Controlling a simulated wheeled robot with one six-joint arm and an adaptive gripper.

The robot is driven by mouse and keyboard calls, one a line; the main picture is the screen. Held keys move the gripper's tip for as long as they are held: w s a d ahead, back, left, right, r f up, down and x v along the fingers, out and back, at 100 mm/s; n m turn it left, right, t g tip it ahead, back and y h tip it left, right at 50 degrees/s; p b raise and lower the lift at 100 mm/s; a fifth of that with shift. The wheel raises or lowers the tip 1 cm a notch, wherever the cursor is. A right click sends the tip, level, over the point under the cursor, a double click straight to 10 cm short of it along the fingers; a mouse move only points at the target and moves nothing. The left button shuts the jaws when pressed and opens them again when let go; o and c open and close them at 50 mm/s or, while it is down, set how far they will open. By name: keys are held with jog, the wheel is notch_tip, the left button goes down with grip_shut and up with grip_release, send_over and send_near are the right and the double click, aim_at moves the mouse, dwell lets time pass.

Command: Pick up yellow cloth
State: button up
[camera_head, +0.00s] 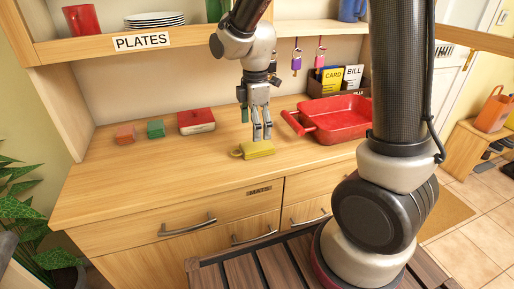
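The yellow cloth (259,149) lies on the wooden counter near its front edge, left of the red basin. It looks like a small folded pad with a loop at its left end. My gripper (262,136) points down just above the cloth's back edge. Its two fingers are apart with a gap between them, and nothing shows in the gap. I cannot tell whether the fingertips touch the cloth.
A red basin (345,112) stands to the right. Shelves with plates (154,19) hang above.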

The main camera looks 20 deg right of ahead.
aim_at(256, 145)
jog(key=f, duration=0.6)
jog(key=shift+s, duration=0.2)
jog(key=c, duration=1.1)
notch_tip(256, 145, up, 10)
jog(key=o, duration=0.5)
jog(key=c, duration=0.4)
